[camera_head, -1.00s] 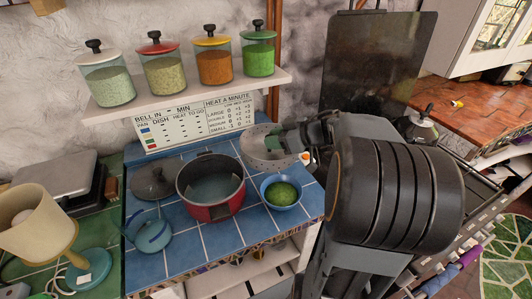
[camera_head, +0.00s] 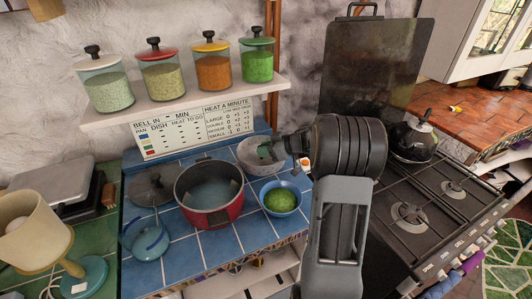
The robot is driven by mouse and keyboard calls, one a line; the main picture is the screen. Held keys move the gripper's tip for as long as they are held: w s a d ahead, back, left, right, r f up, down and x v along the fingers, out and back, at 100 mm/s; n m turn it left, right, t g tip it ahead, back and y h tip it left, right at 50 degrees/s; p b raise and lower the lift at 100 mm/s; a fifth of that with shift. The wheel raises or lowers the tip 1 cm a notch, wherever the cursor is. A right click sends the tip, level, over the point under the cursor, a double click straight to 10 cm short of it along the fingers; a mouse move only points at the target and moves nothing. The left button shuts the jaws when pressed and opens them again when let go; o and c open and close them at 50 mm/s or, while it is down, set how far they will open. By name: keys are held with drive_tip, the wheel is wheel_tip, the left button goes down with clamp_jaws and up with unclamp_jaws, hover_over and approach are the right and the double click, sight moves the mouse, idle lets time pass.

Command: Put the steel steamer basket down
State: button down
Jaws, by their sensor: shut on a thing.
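The steel steamer basket (camera_head: 251,157) is a light grey round bowl at the back right of the blue tiled counter, behind the blue bowl of green food. My gripper (camera_head: 266,151) reaches in from the right and is shut on the basket's right side. The arm stays to the right of the basket. The basket looks close to the tiles, but I cannot tell whether it touches them.
A red pot (camera_head: 209,205) stands left of the basket, and a blue bowl (camera_head: 280,198) in front. A sign (camera_head: 195,127) leans behind. The stove (camera_head: 425,205) is at the right.

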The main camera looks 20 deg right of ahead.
drive_tip(key=shift+f, duration=0.75)
drive_tip(key=shift+f, duration=0.15)
drive_tip(key=c, duration=0.9)
unclamp_jaws()
drive_tip(key=shift+o, duration=0.2)
